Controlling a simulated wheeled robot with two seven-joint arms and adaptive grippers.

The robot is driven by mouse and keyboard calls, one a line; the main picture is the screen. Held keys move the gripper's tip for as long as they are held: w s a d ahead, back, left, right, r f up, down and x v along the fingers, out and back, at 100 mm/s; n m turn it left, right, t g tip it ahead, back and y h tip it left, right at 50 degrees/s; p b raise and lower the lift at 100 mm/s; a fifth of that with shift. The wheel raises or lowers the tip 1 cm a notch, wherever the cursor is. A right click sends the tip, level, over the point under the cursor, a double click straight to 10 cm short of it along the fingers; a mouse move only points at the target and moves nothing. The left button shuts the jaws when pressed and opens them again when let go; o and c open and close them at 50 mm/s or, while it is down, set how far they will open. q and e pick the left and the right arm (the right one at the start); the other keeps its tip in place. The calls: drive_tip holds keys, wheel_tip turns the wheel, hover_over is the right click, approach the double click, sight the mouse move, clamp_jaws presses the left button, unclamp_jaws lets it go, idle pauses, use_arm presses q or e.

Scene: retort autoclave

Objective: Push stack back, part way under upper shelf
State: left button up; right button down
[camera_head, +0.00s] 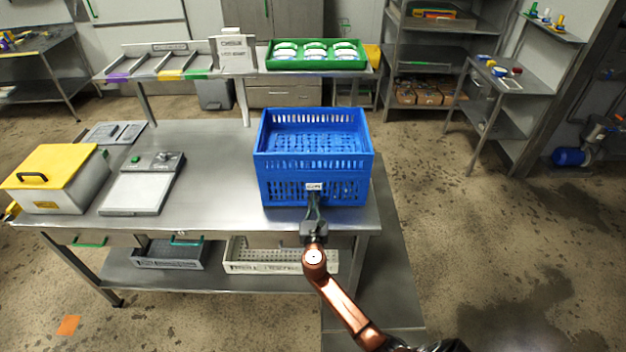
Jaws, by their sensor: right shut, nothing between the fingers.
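A blue stack of crates (272,170) stands on the right part of the steel table (225,165); its top is open and looks empty. Whether it is one crate or more is hard to tell. The upper shelf (225,73) runs along the back of the table, behind the stack. My right gripper (314,200) is shut and empty, at the lower middle of the stack's front face, just below its white label (314,187). It looks to be touching or very close to that face. My left gripper is not in view.
A green tray (316,64) with several white-lidged containers sits on the upper shelf behind the stack. A scale (140,190) and a yellow-lidded box (55,175) stand at the table's left. The tabletop between scale and stack is clear. Grey and white trays (275,257) lie below.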

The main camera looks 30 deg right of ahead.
drive_tip(key=shift+b+x, duration=0.95)
drive_tip(key=shift+x, duration=2.3)
drive_tip(key=shift+b+x, duration=1.75)
drive_tip(key=shift+x, duration=2)
drive_tip(key=shift+s+a+r+p, duration=0.15)
drive_tip(key=shift+s+a+p, duration=0.1)
drive_tip(key=shift+s+p, duration=0.4)
drive_tip(key=shift+p+v, duration=0.5)
drive_tip(key=shift+v, duration=0.4)
drive_tip(key=shift+p+v, duration=1.25)
drive_tip(key=shift+v, duration=0.95)
drive_tip(key=shift+s+a, duration=0.2)
drive_tip(key=shift+s, duration=0.05)
drive_tip(key=shift+w+a, duration=0.1)
